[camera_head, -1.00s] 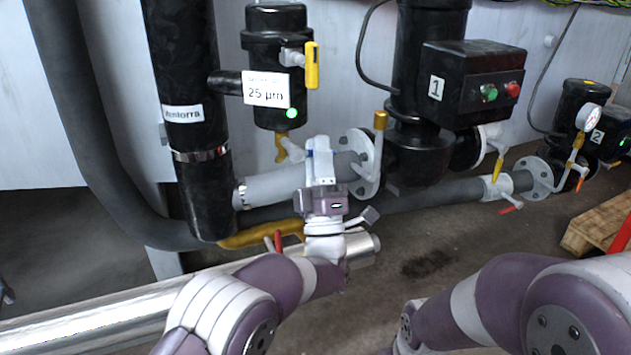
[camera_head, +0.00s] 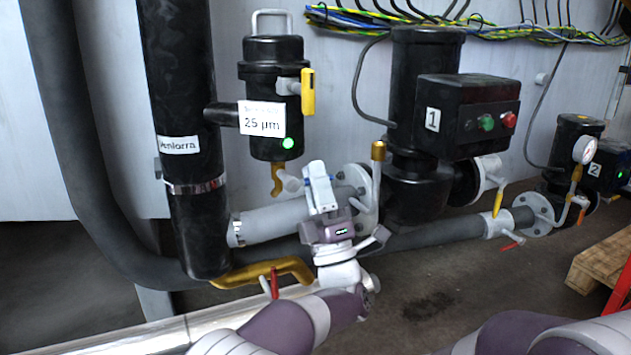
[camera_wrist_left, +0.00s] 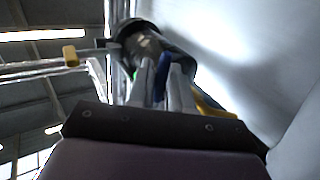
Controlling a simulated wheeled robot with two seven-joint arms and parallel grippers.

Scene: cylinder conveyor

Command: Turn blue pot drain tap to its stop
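The black filter pot (camera_head: 272,95) has a "25 µm" label and a green light. Its drain (camera_head: 278,180) hangs underneath, a brass spout with a grey valve body (camera_head: 290,181) to its right. My left gripper (camera_head: 319,178) points up just right of this valve, its wrist below. In the left wrist view a blue tap handle (camera_wrist_left: 160,85) stands between my two pale fingers (camera_wrist_left: 162,80), in front of the dark pot (camera_wrist_left: 140,38). The fingers are apart with the handle between them; whether they press on it I cannot tell. My right gripper is out of view.
A grey pipe (camera_head: 275,219) runs behind my gripper to a flange. A red-handled tap (camera_head: 275,283) and brass pipe (camera_head: 245,275) are below left. A yellow handle (camera_head: 307,92) sits on the pot. Pump 1 (camera_head: 465,105) stands right; a pallet (camera_head: 597,262) lies far right.

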